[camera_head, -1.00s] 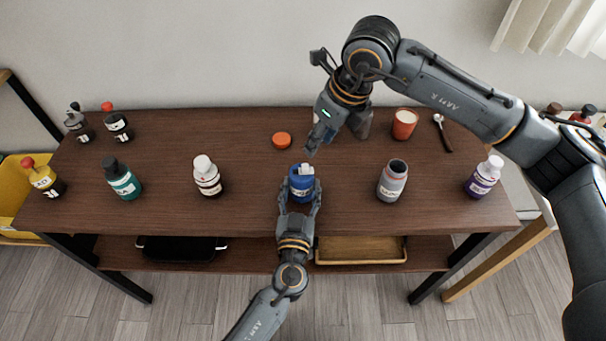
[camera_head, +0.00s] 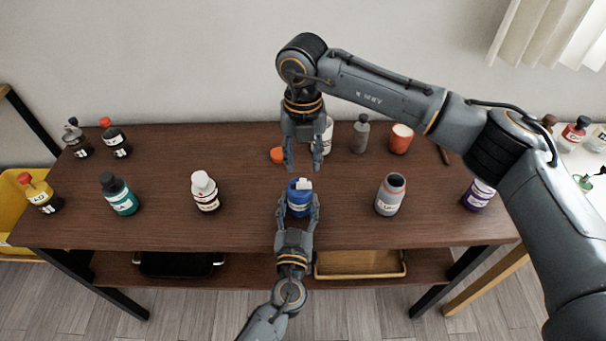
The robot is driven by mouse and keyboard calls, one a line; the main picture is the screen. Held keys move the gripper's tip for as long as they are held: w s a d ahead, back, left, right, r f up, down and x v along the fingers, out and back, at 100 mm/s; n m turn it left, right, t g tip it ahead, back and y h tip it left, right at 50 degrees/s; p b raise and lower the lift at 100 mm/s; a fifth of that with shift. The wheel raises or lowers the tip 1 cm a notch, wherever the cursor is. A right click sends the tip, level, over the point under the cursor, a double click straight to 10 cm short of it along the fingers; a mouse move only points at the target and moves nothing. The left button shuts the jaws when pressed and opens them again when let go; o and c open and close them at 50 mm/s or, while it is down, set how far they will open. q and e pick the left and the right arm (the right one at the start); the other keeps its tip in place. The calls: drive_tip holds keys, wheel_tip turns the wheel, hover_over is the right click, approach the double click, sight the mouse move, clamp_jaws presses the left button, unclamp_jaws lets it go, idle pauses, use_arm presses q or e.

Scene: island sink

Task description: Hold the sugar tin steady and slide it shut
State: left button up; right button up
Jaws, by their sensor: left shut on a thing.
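The blue tin (camera_head: 299,203), which I take for the sugar tin, stands upright near the front middle of the table. A small pale and blue part shows at its top; how far its lid is slid cannot be told. My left gripper (camera_head: 298,212) comes from the front and is shut on the tin, a finger on each side. My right gripper (camera_head: 304,168) is just behind the tin, fingers pointing down toward it. Its fingers are apart with nothing between them, and it looks clear of the tin.
On the brown table (camera_head: 250,190), an orange-red cap (camera_head: 277,155) lies close left of my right gripper. A white-capped bottle (camera_head: 205,191) stands left of the tin, an open grey bottle (camera_head: 390,195) right.

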sight(303, 181)
drive_tip(key=shift+f, duration=2.8)
clamp_jaws()
